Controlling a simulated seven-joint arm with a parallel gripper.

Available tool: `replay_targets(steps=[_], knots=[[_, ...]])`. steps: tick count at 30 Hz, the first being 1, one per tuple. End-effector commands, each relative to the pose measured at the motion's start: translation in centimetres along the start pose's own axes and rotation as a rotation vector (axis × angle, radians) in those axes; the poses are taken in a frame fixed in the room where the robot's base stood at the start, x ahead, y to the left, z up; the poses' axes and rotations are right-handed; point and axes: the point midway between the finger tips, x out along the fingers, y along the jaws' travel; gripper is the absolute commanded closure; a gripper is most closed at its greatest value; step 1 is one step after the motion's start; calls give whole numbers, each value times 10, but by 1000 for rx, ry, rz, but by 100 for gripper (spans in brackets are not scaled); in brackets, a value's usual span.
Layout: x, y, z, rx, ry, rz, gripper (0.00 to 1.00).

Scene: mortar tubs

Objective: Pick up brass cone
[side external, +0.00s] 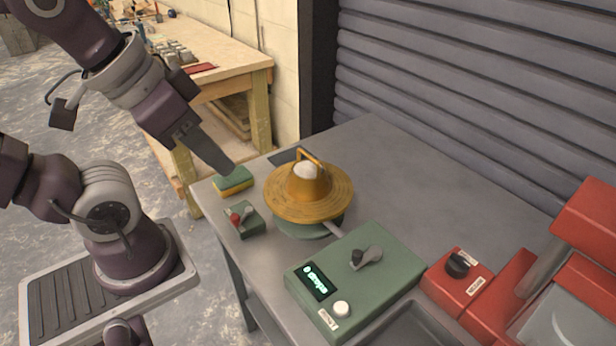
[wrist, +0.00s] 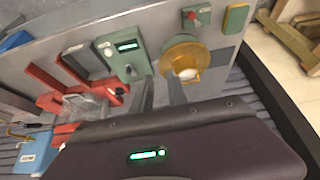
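The brass cone (side external: 322,188) stands upright on a wide round brass disc (side external: 285,208), with a handle arched over its top and something white showing in its mouth. The disc rests on a green round base (side external: 305,230). In the wrist view the cone (wrist: 186,62) is just beyond the fingertips, to the upper right. My gripper (side external: 228,170) is up and to the left of the cone in the side view, apart from it. In the wrist view its two grey fingers (wrist: 161,84) stand apart with nothing between them.
A green control box (side external: 360,275) with a lit display stands in front of the disc. A small green switch box (side external: 244,220) and a green-yellow sponge (side external: 233,182) lie to the left. Red equipment (side external: 470,283) is at the right. The grey table (side external: 420,180) is clear behind.

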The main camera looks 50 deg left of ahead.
Motion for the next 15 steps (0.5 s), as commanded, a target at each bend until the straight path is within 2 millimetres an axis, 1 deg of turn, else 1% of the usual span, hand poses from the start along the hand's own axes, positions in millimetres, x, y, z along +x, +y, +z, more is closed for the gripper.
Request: replay_targets(steps=[6, 8, 11, 14, 15], knots=[[0, 0, 0, -2, -3, 0, 81], [2, 0, -3, -22, -33, 1, 81], [14, 0, -14, -124, -178, 24, 81], [36, -3, -36, -303, -389, 97, 81], [46, -7, -47, -384, -471, 140, 81]])
